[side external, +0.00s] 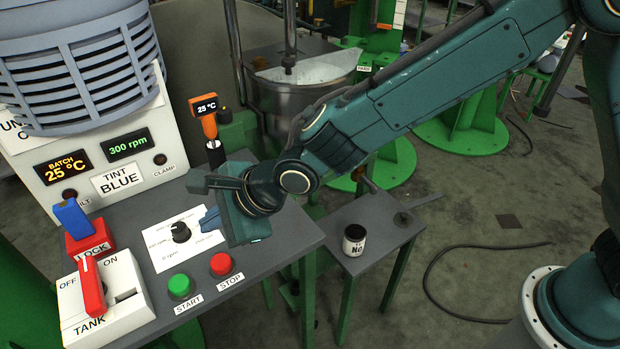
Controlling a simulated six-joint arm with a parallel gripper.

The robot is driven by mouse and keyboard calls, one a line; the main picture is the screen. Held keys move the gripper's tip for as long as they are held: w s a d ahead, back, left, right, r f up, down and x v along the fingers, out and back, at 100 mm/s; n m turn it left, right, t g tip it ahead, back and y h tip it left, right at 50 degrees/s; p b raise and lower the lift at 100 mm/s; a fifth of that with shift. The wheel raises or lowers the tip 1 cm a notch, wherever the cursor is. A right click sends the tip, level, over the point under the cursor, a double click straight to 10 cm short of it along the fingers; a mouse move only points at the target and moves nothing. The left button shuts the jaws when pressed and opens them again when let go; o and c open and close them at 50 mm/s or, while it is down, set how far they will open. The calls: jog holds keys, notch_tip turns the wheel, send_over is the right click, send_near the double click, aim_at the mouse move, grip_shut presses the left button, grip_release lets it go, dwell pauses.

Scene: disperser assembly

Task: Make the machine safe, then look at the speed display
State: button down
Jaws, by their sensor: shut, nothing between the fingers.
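The speed display (128,144) on the white panel reads 300 rpm in green. The speed dial (180,233) is a black knob on a white card. The green START button (180,286) and red STOP button (221,264) are on the grey bench front. A red LOCK block (90,243) with a blue handle (73,217) stands at left. The TANK switch box (108,312) has a red lever (92,288) beside the OFF and ON marks. My gripper (207,218) is shut and empty, just right of the dial; contact with the dial cannot be told.
The batch display (62,167) reads 25 °C. An orange thermometer (207,115), also showing 25 °C, stands behind my gripper. A metal vessel (300,100) is at the back.

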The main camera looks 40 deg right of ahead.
send_near(218, 259)
jog(key=shift+w+a+f, duration=0.65)
jog(key=shift+w+a, duration=0.3)
jog(key=shift+w, duration=0.05)
jog(key=shift+w+a+f, duration=0.65)
jog(key=shift+w+a, duration=0.25)
jog(key=shift+w, duration=0.05)
jog(key=shift+f, duration=1.35)
dwell(2.1)
jog(key=shift+r, duration=0.1)
dwell(0.3)
jog(key=shift+r, duration=1.25)
jog(key=shift+r, duration=0.1)
jog(key=shift+r, duration=2.4)
